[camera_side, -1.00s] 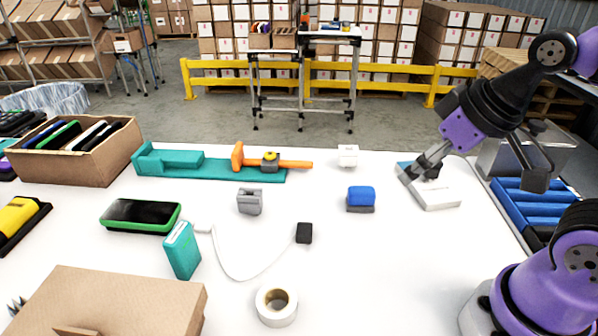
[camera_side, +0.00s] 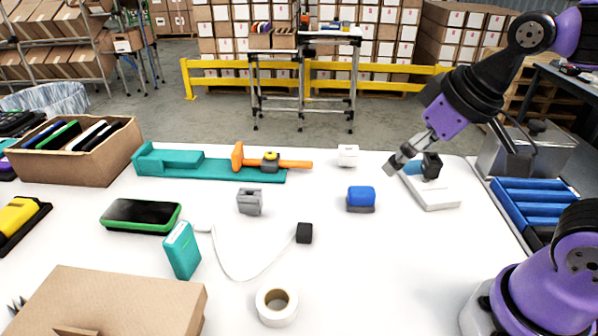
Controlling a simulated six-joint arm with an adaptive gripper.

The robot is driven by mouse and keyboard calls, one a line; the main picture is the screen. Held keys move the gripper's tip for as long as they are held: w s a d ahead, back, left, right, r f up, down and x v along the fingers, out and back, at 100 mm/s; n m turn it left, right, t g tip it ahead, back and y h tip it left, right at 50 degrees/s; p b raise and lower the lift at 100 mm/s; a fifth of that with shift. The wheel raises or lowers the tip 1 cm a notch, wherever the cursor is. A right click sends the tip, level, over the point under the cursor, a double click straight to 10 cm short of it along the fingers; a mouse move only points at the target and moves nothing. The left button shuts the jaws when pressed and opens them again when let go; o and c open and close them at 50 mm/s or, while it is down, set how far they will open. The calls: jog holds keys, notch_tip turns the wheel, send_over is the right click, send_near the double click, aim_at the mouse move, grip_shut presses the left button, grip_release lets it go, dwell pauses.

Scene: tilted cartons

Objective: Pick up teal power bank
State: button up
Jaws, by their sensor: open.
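The teal power bank (camera_side: 181,251) stands upright on the white table at the left front, slightly turned, with a pale top face. A white cable (camera_side: 236,276) runs close beside it to a small black block. My gripper (camera_side: 412,166) is open at the right back, above a white box-like device (camera_side: 432,190) with a blue part. It is far to the right of the power bank. Whether the fingers touch the device cannot be told.
A phone with a green edge (camera_side: 141,215) lies behind the power bank. A cardboard carton (camera_side: 115,300) is in front and a tape roll (camera_side: 277,306) front right. A blue block (camera_side: 361,198) and grey clip (camera_side: 250,202) stand mid-table.

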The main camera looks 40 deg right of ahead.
jog(key=w+a+r+n+y, duration=0.1)
jog(key=w+a+r+n, duration=0.1)
jog(key=w+a, duration=0.35)
jog(key=n+g+y, duration=0.1)
jog(key=n+g, duration=0.1)
jog(key=n, duration=0.2)
send_near(186, 242)
jog(key=shift+n, duration=0.3)
jog(key=x, duration=1)
jog(key=shift+f, duration=0.1)
jog(key=c, duration=1.3)
